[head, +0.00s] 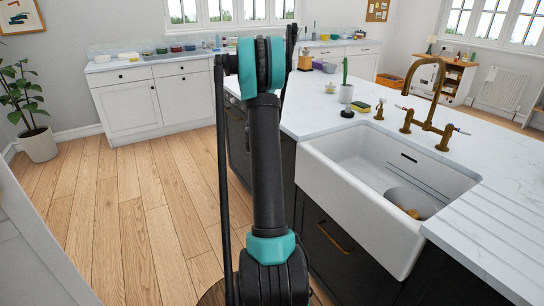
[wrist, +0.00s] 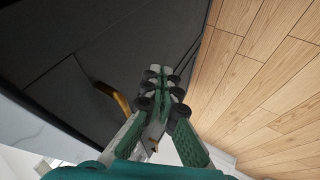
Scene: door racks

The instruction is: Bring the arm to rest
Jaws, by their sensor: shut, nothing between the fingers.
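My gripper (wrist: 160,80) shows in the wrist view with its green and black fingers together and nothing between them. It is beside a dark cabinet front (wrist: 110,45) with a brass handle (wrist: 112,97), which lies to the left of the fingers. I cannot tell how far the fingers are from the handle. In the head view my black and teal arm stands upright in the middle, and the gripper itself cannot be made out.
A white sink (head: 345,205) with a bowl (head: 412,201) in it and a brass faucet (head: 432,100) are set in the island counter (head: 490,150) on the right. A potted plant (head: 38,143) stands at the far left. The wooden floor (head: 130,220) on the left is clear.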

